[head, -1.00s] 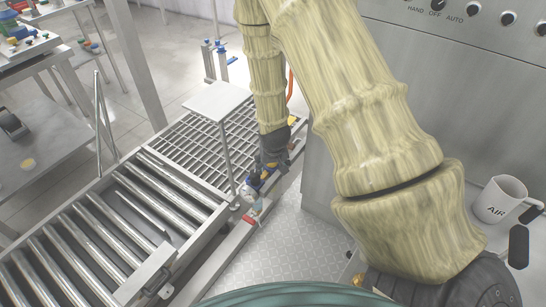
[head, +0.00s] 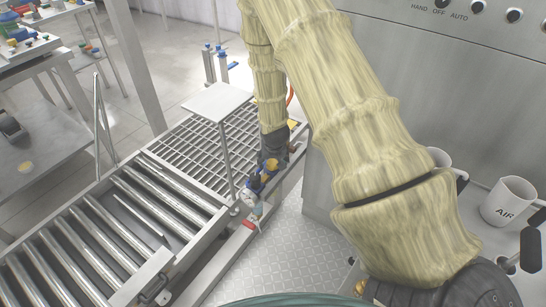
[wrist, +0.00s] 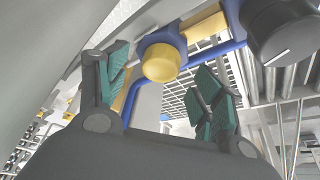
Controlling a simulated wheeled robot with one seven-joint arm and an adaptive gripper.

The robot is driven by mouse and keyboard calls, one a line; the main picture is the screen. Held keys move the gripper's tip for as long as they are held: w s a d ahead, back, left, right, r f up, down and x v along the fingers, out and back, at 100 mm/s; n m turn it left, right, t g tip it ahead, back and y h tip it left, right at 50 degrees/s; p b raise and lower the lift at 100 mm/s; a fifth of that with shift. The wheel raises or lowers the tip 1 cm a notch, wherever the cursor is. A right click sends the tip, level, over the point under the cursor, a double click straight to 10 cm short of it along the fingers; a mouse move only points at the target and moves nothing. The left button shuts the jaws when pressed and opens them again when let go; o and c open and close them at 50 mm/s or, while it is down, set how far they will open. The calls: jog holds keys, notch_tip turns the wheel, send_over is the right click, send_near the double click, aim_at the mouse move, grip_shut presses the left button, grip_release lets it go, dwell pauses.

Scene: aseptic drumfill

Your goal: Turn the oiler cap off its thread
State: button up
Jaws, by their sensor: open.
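A yellow round cap (wrist: 160,63), which looks like the oiler cap, sits on a blue fitting (wrist: 163,38) in the wrist view. It also shows small and yellow in the head view (head: 271,164), beside the frame of the conveyor. My gripper (wrist: 165,70) is open, with one green-padded finger to the left of the cap and the other to its right. Gaps show between the cap and both pads, and nothing is held. In the head view my gripper (head: 277,150) is small and dark, close to the cap. The thread is hidden.
A dark knob (wrist: 280,30) with a white line stands right of the cap, close to my right finger. A roller conveyor (head: 90,225) and a grating (head: 185,150) lie to the left. A mug marked AIR (head: 510,203) stands by the steel cabinet on the right.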

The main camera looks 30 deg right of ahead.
jog(key=shift+x, duration=1.05)
jog(key=c, duration=1.1)
jog(key=o, duration=0.4)
